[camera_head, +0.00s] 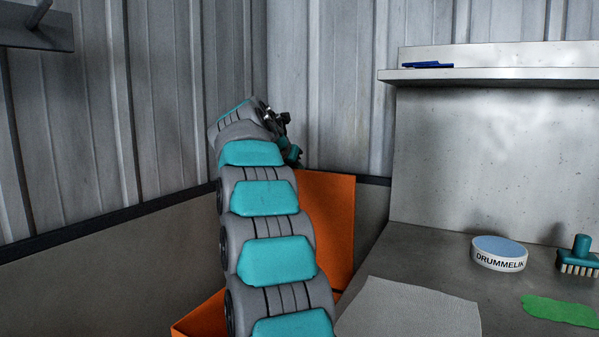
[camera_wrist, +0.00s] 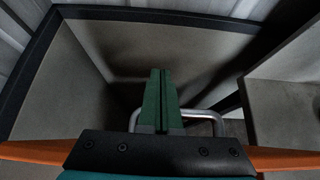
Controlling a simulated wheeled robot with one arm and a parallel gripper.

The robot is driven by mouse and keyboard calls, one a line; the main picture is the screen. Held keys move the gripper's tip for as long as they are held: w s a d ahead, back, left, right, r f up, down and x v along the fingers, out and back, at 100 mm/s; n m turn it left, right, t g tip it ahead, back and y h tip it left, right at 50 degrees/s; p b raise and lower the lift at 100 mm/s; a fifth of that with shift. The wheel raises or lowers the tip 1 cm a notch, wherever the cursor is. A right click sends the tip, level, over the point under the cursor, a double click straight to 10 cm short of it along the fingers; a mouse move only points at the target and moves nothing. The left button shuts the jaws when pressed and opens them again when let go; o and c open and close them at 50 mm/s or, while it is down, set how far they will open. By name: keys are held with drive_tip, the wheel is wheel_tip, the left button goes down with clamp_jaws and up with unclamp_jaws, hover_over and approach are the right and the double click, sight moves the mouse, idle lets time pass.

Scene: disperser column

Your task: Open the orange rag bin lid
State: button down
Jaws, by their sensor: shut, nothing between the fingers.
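The orange rag bin lid (camera_head: 335,215) stands raised, nearly upright, near the wall corner in the head view. The orange bin's rim (camera_head: 196,318) shows low at the left, and my arm hides most of the bin. My gripper (camera_head: 292,155) is at the lid's top edge, partly hidden by my arm. In the wrist view my gripper's green fingers (camera_wrist: 161,72) are shut together with nothing between them. A silver bar handle (camera_wrist: 213,118) shows on both sides of the fingers, and the lid's orange edge (camera_wrist: 35,152) runs across below. Contact with the handle cannot be told.
A grey bench (camera_head: 420,255) at the right holds a grey cloth (camera_head: 410,310), a round DRUMMELIK tin (camera_head: 499,253), a teal brush (camera_head: 579,257) and a green cloth (camera_head: 560,311). A blue item (camera_head: 428,65) lies on the shelf (camera_head: 490,76). Corrugated walls stand close behind the lid.

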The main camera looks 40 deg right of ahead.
drive_tip(key=v, duration=0.7)
drive_tip(key=shift+s+a+r, duration=0.1)
drive_tip(key=shift+a+r, duration=0.15)
drive_tip(key=shift+a, duration=0.05)
